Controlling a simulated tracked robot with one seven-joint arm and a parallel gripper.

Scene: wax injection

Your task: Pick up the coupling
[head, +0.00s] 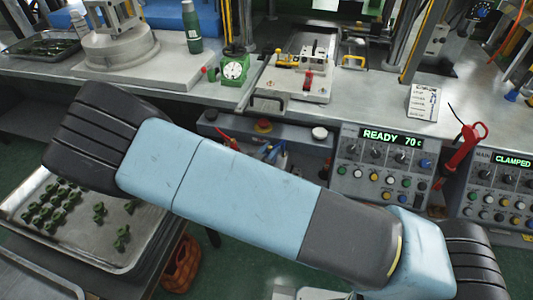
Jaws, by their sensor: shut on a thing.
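Several small green parts (58,204) lie on a metal tray (118,248) at the lower left. They may be couplings, but they are too small to tell for certain. My arm, light blue with dark joints, crosses the picture from the upper left to the lower right and hides part of the tray side and the bench front. My gripper is outside the picture, so its jaws and anything in them are hidden.
A steel bench (375,97) runs along the back, with a green bottle (192,28), a green dial gauge (235,68) and a clamping fixture (302,75). A control panel (385,170) reads READY 70 C. Another panel (503,190) reads CLAMPED. A red tool (464,146) hangs between them.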

